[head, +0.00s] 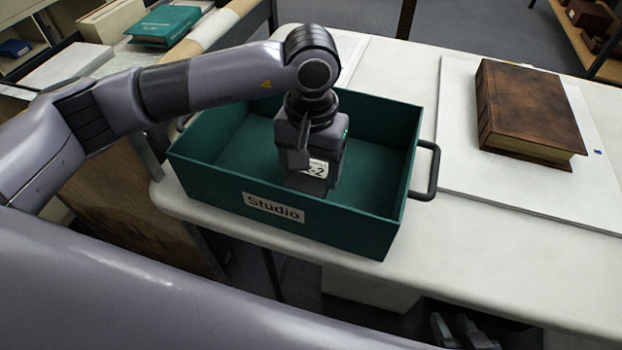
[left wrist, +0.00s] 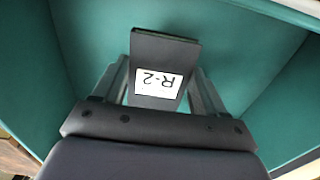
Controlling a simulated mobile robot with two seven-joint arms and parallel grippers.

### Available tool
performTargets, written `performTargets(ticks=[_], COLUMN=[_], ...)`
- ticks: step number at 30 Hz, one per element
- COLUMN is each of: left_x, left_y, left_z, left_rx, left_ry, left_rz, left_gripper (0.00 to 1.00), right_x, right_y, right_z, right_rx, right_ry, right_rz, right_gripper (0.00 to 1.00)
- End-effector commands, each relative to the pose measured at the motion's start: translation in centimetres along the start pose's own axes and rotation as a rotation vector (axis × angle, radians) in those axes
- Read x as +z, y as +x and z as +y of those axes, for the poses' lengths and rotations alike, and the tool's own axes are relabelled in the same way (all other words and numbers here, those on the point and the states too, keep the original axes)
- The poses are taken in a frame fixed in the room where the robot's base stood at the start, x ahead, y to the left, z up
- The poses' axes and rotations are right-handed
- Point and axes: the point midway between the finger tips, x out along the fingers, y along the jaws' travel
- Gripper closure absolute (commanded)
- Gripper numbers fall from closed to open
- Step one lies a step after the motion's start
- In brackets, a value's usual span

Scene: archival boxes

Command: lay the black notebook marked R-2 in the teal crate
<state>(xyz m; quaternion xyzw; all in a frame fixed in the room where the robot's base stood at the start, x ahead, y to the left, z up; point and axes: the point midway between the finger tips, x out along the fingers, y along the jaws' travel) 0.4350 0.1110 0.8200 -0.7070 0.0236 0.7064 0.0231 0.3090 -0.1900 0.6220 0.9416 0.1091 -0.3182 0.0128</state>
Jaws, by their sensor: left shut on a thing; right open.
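The teal crate (head: 220,196), labelled "Studio", stands on the white table. My left gripper (head: 312,160) reaches down into it from above. It is shut on the black notebook (head: 306,184), whose white R-2 label partly shows. In the left wrist view the notebook (left wrist: 163,52) is between the two fingers, label facing the camera, with teal crate walls and floor around it. I cannot tell whether the notebook touches the crate floor. My right gripper (head: 464,333) is low at the bottom edge of the head view, below the table's front edge, open and apparently empty.
A brown leather book (head: 528,108) lies on a white board (head: 462,160) right of the crate. The crate's black handle (head: 431,172) sticks out towards it. A green book (head: 165,25) lies at the back left. The table (head: 500,255) in front of the board is clear.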

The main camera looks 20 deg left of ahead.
Motion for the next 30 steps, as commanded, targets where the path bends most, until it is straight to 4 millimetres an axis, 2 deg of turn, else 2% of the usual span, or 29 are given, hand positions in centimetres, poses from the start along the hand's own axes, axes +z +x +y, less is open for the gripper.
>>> performTargets(ticks=[8, 20, 21, 23, 30], left_x=[0.1, 0.0, 0.0, 0.0, 0.0], left_y=[3.8, 4.3, 4.2, 4.2, 4.2], left_z=[0.0, 0.0, 0.0, 0.0, 0.0], left_rx=[-0.001, 0.000, -0.001, -0.001, -0.001], left_ry=[0.000, 0.001, 0.000, 0.000, 0.000], left_rz=[-0.004, 0.000, -0.001, -0.001, -0.001], left_gripper=[0.61, 0.61, 0.19, 0.03, 0.03], right_x=[0.0, 0.3, 0.2, 0.1, 0.1], right_y=[0.1, 0.4, 0.3, 0.3, 0.3], right_z=[0.0, 0.0, 0.0, 0.0, 0.1], right_rx=[0.000, 0.000, 0.000, 0.000, 0.000], right_ry=[-0.001, -0.001, -0.002, -0.002, -0.002], right_rz=[0.001, 0.005, 0.005, 0.006, 0.007], right_gripper=[0.57, 0.57, 0.57, 0.57, 0.57])
